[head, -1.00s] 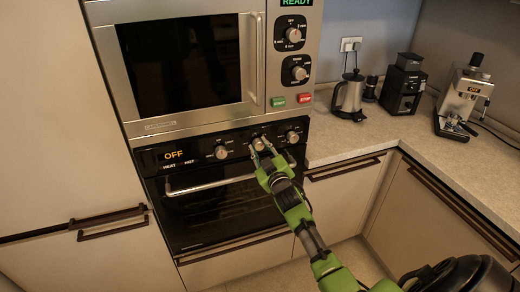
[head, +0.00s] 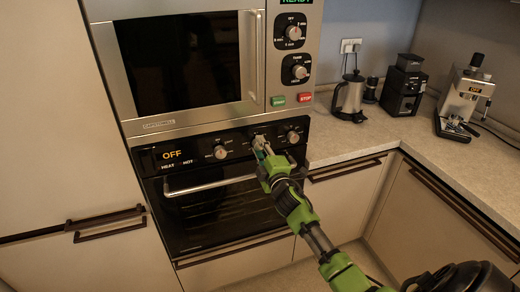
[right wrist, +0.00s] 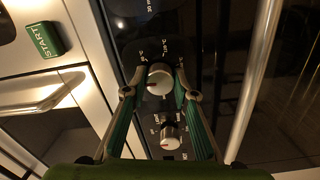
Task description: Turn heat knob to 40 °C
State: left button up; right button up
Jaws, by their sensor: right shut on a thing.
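The black oven panel (head: 200,147) has three silver knobs in a row, and its display (head: 171,154) reads OFF. My right gripper (head: 259,146) is at the middle knob (head: 257,139), which it partly hides in the head view. In the right wrist view, the fingertips of my right gripper (right wrist: 160,93) are on either side of this knob (right wrist: 159,78), shut on it. The knob has a small red pointer mark, and its dial seems to carry °C labels too small to read. Another knob (right wrist: 170,137) sits lower in that view. My left gripper is not in view.
The oven handle (head: 211,186) runs below the panel. The microwave (head: 183,62) above has two knobs and START (head: 278,101) and STOP (head: 304,98) buttons. A kettle (head: 350,97), grinder (head: 403,88) and coffee machine (head: 464,100) stand on the right counter, clear of my arm.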

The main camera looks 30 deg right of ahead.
jog(key=shift+n, duration=0.5)
jog(key=o, duration=1.1)
jog(key=v, duration=1.2)
jog(key=shift+f, duration=0.1)
